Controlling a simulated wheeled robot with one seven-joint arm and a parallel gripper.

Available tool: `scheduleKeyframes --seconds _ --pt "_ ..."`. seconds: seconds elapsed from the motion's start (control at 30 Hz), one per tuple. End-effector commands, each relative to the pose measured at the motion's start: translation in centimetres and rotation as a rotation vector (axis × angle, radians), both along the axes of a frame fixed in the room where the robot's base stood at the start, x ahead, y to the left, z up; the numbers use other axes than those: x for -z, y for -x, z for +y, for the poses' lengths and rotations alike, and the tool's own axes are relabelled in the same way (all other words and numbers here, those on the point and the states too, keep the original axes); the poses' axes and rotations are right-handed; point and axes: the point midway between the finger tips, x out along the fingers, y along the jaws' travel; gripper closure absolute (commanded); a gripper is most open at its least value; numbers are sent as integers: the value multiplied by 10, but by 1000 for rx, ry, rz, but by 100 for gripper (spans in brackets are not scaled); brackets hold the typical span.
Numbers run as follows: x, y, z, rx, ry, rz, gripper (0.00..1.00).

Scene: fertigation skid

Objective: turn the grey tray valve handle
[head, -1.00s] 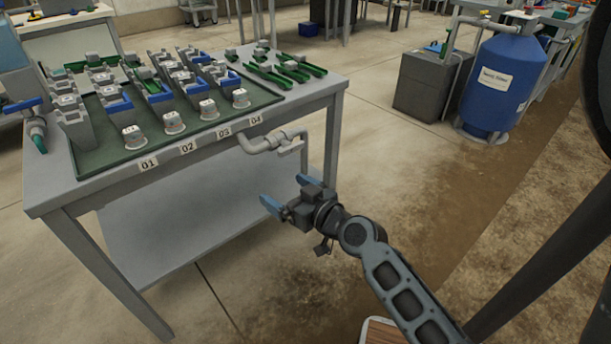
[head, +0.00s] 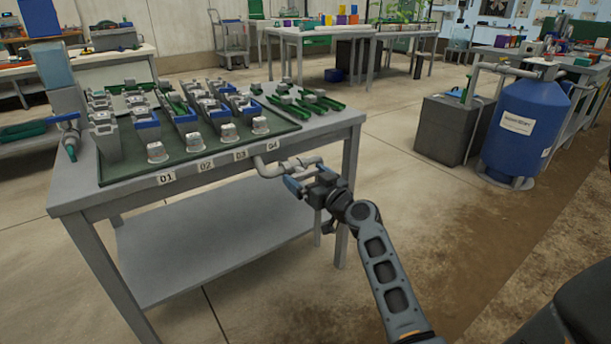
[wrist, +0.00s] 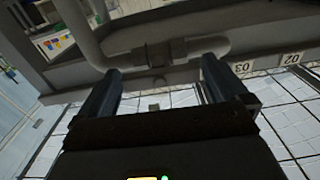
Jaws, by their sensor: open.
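The grey tray valve sits on a grey pipe (head: 270,169) that comes out under the front edge of the table, by label 04. In the wrist view, the grey valve (wrist: 160,52) is between and beyond my fingertips, with the pipe (wrist: 92,45) running off to the left. My gripper (head: 307,180) is right in front of the valve in the head view and partly hides it. It is open, with its two fingers (wrist: 160,75) spread and nothing held. I cannot tell if a finger touches the valve. The handle's exact shape is unclear.
The grey table (head: 86,202) carries a green tray (head: 112,173) with grey blocks, blue parts and several white-capped pots. A blue tank (head: 520,128) and a dark grey box (head: 452,130) stand to the right. The floor between table and tank is clear.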

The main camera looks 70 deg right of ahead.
Motion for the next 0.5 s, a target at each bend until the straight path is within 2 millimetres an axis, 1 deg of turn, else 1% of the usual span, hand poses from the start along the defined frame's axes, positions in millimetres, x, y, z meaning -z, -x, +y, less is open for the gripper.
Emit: scheduleKeyframes --seconds 0.13,0.4,0.5 --pt "0 -7 -5 1 0 0 0" --pt "0 -8 -5 1 0 0 0" --pt "0 -8 -5 0 0 0 10"
